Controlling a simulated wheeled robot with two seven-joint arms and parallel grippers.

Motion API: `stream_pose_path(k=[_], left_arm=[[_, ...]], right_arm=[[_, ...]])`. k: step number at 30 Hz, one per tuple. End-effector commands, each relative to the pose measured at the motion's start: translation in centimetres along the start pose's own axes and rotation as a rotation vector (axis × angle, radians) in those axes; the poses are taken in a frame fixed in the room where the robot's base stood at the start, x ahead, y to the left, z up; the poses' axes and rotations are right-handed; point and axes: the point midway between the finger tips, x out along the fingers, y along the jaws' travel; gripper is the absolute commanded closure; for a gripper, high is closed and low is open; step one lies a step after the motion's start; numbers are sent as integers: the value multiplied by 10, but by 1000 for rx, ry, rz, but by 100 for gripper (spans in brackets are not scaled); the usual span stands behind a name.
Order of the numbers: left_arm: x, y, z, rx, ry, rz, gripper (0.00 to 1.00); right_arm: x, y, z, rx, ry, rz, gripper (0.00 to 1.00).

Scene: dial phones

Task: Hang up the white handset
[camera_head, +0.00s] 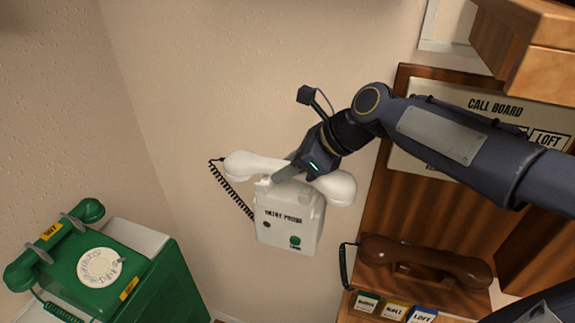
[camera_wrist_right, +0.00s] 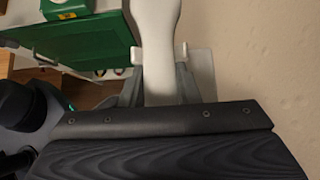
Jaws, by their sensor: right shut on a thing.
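The white handset (camera_head: 252,164) lies across the top of the white entry phone (camera_head: 288,216), which is mounted on the beige wall. Its black coiled cord (camera_head: 234,191) hangs from the left end. My right gripper (camera_head: 288,174) is shut on the middle of the handset, just above the phone body. In the right wrist view the handset (camera_wrist_right: 157,45) runs up between the fingers, with the phone's white cradle prongs beside it. I cannot tell whether the handset is fully seated. My left gripper is not in view.
A green dial phone (camera_head: 97,266) with its handset on top stands on a green cabinet at lower left. A brown handset (camera_head: 425,262) sits at right above several labelled buttons. A call board (camera_head: 490,105) hangs behind my right arm. A wooden box (camera_head: 530,50) juts out at upper right.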

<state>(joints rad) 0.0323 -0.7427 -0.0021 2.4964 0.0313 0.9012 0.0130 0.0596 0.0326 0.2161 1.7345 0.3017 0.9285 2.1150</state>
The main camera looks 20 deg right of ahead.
Motion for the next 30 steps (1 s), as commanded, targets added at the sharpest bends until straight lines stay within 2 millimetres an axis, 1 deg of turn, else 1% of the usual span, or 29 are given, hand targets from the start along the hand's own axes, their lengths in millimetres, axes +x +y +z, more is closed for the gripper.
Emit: stream_pose_path(k=[24, 30], left_arm=[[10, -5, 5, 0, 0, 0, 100], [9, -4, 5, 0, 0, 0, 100]], right_arm=[[14, 0, -14, 0, -1, -1, 100], [14, 0, -14, 0, -1, -1, 100]])
